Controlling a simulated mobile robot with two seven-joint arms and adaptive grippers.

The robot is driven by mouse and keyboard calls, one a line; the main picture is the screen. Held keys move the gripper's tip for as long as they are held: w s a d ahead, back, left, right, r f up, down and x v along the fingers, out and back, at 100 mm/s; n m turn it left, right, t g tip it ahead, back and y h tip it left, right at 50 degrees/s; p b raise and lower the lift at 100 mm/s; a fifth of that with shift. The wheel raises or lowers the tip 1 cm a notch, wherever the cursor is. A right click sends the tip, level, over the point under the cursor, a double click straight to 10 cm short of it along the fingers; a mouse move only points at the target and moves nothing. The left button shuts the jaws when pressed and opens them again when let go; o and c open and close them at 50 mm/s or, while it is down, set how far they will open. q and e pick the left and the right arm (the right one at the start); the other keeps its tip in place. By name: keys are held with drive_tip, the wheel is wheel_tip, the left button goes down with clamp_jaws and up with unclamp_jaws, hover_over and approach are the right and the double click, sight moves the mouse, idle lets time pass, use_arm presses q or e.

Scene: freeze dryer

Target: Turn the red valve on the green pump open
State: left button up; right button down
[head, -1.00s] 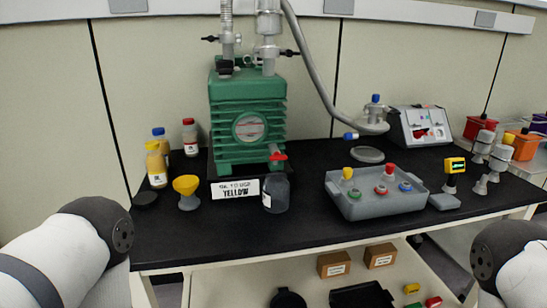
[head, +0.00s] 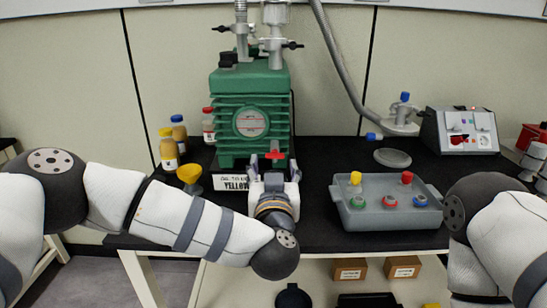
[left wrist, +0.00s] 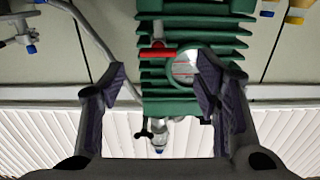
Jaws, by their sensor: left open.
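The green pump (head: 250,105) stands at the back of the black bench. Its red valve (head: 275,155) sits low on the pump's right front, with a short handle that lies crosswise. My left gripper (head: 274,170) is in front of the valve, pointing at the pump, its fingers apart. In the left wrist view the red valve (left wrist: 157,53) shows between and beyond the two open fingers (left wrist: 158,78), seemingly not touched. The pump body (left wrist: 190,80) fills the middle behind it. My right gripper is out of view; only part of that arm shows at the right.
A white sign (head: 232,182) stands before the pump, partly hidden by my gripper. A grey control box (head: 460,130) stands farther back.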

sight(275, 156)
use_arm(q)
drive_tip(key=w, duration=0.4)
drive_tip(key=shift+w+f+b, duration=0.25)
drive_tip(key=shift+b, duration=0.05)
drive_tip(key=shift+w+d+r, duration=0.1)
drive_tip(key=shift+w+r, duration=0.1)
drive_tip(key=shift+w, duration=0.1)
drive_tip(key=shift+c, duration=0.6)
drive_tip(key=c, duration=1)
drive_tip(key=shift+s, duration=0.1)
drive_tip(key=shift+c, duration=0.2)
